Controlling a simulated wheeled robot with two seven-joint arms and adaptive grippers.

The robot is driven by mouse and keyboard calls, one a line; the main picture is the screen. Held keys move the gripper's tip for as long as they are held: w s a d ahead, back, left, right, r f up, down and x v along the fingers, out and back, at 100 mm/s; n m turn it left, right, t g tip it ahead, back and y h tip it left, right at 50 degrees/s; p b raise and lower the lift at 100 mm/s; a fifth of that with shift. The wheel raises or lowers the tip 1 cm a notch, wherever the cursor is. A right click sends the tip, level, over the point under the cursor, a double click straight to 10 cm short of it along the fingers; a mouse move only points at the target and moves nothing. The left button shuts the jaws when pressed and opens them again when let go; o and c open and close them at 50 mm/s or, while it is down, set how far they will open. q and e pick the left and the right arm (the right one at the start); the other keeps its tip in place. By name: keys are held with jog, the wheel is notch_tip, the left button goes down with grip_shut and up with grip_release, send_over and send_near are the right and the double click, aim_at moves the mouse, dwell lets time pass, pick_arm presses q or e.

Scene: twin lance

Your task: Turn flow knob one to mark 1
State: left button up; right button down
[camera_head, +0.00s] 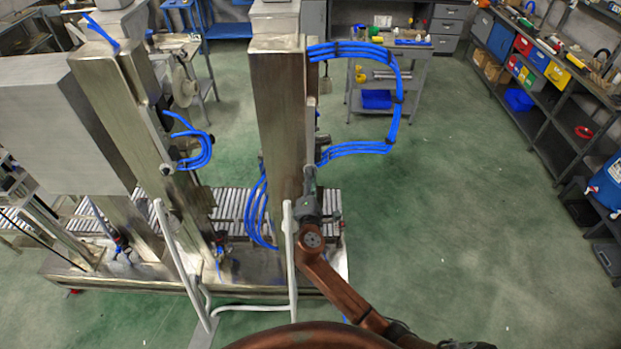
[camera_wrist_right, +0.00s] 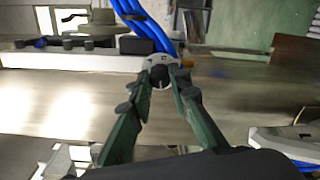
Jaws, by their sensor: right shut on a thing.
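In the right wrist view, a small dark round knob (camera_wrist_right: 160,78) with a pale ring plate (camera_wrist_right: 160,61) around it sits on the steel column, below a bundle of blue hoses. I take it for flow knob one; the setting marks are too small to read. My right gripper (camera_wrist_right: 164,83) is shut on the knob, one green finger on each side. My left gripper is not in view.
Blue hoses (camera_head: 397,100) loop out from the column's right side. White rails (camera_head: 291,245) stand in front of the machine, close to my right arm. A roller conveyor (camera_head: 232,203) runs behind. Open green floor lies to the right, before a shelf rack (camera_head: 550,110).

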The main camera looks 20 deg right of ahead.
jog(key=c, duration=1.8)
grip_release()
jog(key=shift+a, duration=0.15)
jog(key=v, duration=1.2)
